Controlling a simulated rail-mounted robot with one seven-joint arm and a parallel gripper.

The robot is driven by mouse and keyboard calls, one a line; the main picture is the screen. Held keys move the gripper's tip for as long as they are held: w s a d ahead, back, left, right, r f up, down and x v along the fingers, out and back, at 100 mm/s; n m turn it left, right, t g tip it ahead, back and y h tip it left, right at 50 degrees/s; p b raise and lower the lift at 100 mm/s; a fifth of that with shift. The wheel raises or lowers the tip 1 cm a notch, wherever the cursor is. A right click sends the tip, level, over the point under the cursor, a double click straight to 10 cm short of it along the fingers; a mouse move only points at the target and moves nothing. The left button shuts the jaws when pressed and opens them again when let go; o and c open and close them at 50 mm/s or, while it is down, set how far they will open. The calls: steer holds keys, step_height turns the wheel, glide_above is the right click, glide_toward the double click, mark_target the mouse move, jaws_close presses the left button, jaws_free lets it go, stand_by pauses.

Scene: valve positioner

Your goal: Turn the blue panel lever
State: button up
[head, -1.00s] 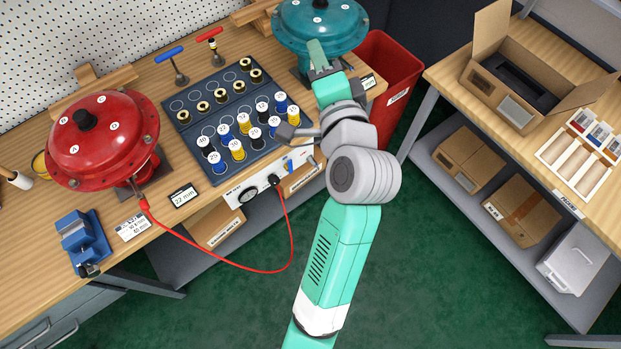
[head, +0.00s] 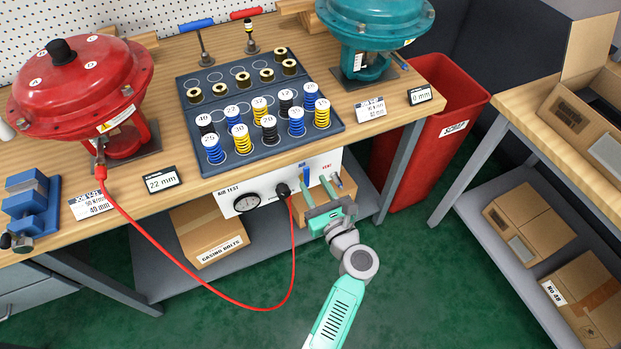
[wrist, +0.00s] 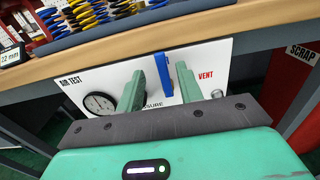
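The blue panel lever (head: 306,174) stands upright on the white air test panel (head: 232,199) at the bench's front edge. In the wrist view the lever (wrist: 163,76) shows between my two green fingers, closer to the right one. My gripper (head: 316,186) is in front of the panel with its fingers pointing at it, apart and empty. It also shows in the wrist view (wrist: 161,72). In the head view the left finger overlaps the lever's lower part. I cannot tell whether a finger touches the lever or how deep it sits between them.
The panel carries a round gauge (head: 247,204), a red hose (head: 292,250) plugged in, and a silver fitting (wrist: 217,94) by the VENT label. The hose runs to the red actuator (head: 85,85). A teal actuator (head: 372,28) and a spring tray (head: 186,84) stand on the bench.

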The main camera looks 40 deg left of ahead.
mark_target(307, 172)
steer(key=b+x, duration=0.1)
steer(key=x, duration=0.3)
steer(key=shift+w+a, duration=0.1)
steer(key=shift+a, duration=0.1)
steer(key=shift+c, duration=0.5)
jaws_close()
